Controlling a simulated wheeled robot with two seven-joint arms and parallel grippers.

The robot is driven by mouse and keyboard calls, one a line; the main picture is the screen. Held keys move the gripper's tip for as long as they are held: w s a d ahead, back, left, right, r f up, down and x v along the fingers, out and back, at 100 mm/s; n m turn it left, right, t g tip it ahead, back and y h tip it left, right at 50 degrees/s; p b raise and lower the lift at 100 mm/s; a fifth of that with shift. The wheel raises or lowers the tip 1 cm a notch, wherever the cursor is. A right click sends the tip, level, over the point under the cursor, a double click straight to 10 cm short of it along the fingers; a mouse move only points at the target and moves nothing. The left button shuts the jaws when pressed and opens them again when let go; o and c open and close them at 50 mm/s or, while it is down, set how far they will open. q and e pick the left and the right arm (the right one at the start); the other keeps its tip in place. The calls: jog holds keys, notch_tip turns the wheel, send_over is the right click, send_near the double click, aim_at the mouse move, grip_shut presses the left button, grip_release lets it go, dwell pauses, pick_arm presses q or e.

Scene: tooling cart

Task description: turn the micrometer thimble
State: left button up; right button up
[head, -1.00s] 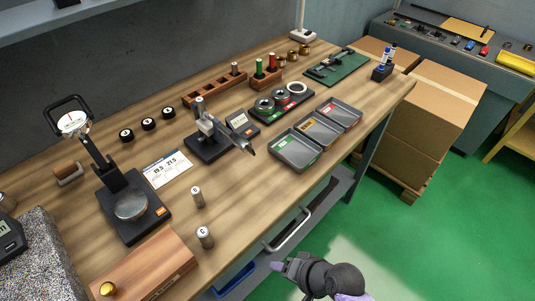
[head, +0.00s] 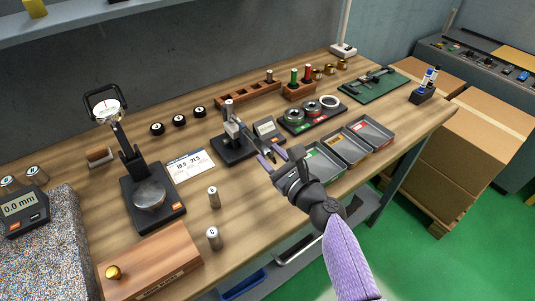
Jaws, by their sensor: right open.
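The micrometer (head: 234,128) stands clamped on a black base (head: 229,153) near the middle of the bench. A small cylinder stands upright at its top. Its spindle and thimble point right and toward me, and the thimble end (head: 268,154) is at my right gripper's fingertips. My left gripper is not in view.
Grey trays (head: 343,147) lie right of the gripper, with a ring holder (head: 312,114) behind them. A small display (head: 267,127) stands next to the micrometer. A dial gauge stand (head: 130,158), a card (head: 190,165) and two loose cylinders (head: 214,197) are to the left.

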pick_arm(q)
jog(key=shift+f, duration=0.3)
pick_arm(e)
jog(key=shift+x, duration=0.95)
grip_shut()
pick_arm(q)
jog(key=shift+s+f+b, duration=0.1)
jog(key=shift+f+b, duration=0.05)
jog(key=shift+b, duration=0.2)
pick_arm(e)
jog(key=shift+f+n, duration=0.1)
jog(key=shift+n, duration=0.2)
